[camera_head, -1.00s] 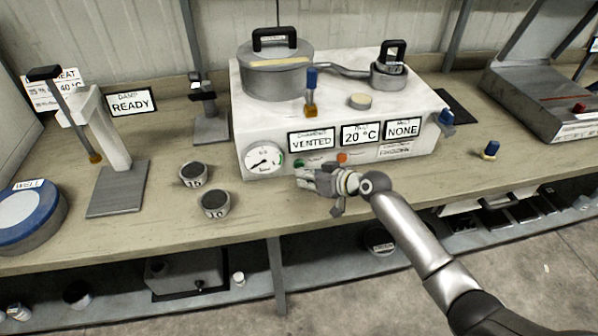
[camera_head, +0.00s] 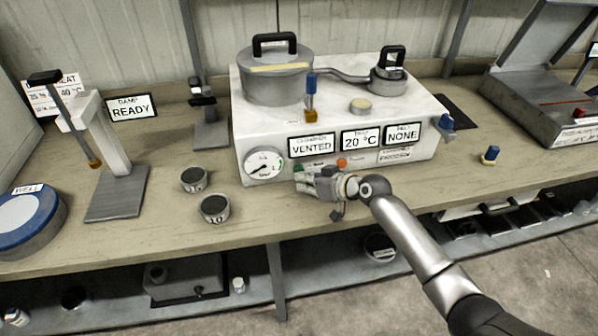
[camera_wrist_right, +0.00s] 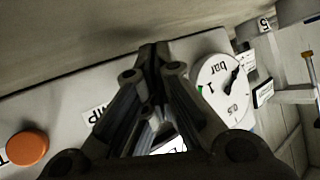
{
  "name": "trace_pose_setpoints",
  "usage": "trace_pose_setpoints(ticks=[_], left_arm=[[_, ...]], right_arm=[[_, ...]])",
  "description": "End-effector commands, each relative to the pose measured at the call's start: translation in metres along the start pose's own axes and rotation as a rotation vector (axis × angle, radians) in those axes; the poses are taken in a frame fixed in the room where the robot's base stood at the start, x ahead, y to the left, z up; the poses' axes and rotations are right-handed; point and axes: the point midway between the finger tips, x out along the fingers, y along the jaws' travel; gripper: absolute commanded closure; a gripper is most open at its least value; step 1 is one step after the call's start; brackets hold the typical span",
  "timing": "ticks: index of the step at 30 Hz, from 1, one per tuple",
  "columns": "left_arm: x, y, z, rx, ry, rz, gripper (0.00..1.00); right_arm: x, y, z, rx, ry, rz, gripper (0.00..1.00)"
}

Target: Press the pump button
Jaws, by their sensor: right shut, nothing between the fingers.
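The white machine (camera_head: 420,156) stands on the bench with a round gauge (camera_head: 263,164) at its front left. A green button (camera_head: 299,168) shows on its front just above my right fingertips. An orange button (camera_head: 341,162) is to its right; it also shows in the right wrist view (camera_wrist_right: 27,148). A label ending in "MP" (camera_wrist_right: 95,115) is partly hidden by my fingers there. My right gripper (camera_head: 299,182) is shut and empty, close to the machine's front; I cannot tell whether it touches. The green button is hidden in the wrist view. My left gripper is out of view.
The displays read VENTED (camera_head: 312,145), 20 °C (camera_head: 361,140) and NONE (camera_head: 402,134). Two small dark-topped cups (camera_head: 214,209) and a press stand (camera_head: 116,192) are to the left. The bench's front edge runs below my gripper.

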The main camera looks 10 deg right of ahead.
Motion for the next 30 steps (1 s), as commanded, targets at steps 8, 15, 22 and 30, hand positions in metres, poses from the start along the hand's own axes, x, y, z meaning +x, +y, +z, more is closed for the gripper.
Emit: trace_pose_setpoints(ticks=[8, 15, 22, 30], left_arm=[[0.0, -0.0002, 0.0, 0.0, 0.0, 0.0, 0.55], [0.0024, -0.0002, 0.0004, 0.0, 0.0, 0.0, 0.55], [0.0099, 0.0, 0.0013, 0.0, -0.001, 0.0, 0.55], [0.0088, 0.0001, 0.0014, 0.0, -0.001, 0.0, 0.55]], right_arm=[[-0.0001, 0.0001, 0.0002, 0.0, 0.0, 0.0, 1.0], [0.0014, 0.0011, 0.0, 0.0, 0.0, 0.0, 1.0], [0.0066, 0.0047, -0.0039, 0.0, 0.001, 0.0, 1.0], [0.0061, 0.0045, -0.0052, 0.0, 0.001, 0.0, 1.0]])
